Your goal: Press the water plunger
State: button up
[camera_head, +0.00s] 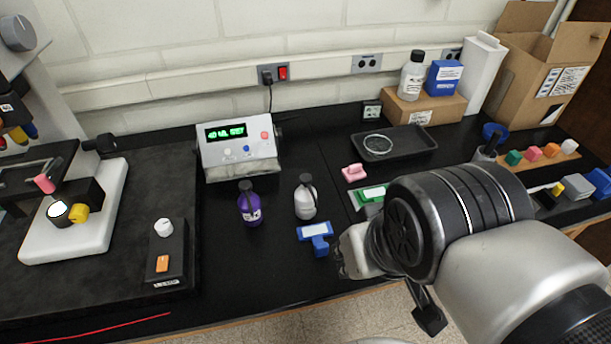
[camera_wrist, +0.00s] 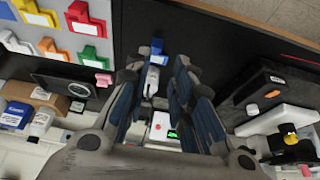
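A white bottle with a dark pump top (camera_head: 306,202) stands upright on the black bench. A purple bottle with a dark pump top (camera_head: 250,207) stands to its left. Their labels are too small to read, so I cannot tell which holds water. My gripper (camera_head: 347,257) is at the bench's front side, right of the white bottle and apart from it; my arm hides part of it. In the wrist view my gripper (camera_wrist: 161,66) is open and empty, with the white bottle (camera_wrist: 152,82) showing between its fingers. The purple bottle is not clearly visible there.
A blue holder (camera_head: 315,233) lies in front of the white bottle, close to my gripper. A control box with a green display (camera_head: 238,163) stands behind the bottles. A black tray (camera_head: 410,147) and pink block (camera_head: 354,173) lie right. A dark platform (camera_head: 90,285) is left.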

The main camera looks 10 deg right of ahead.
aim_at(306, 178)
jog(key=i+j, duration=0.1)
jog(key=j, duration=0.75)
jog(key=z, duration=1.65)
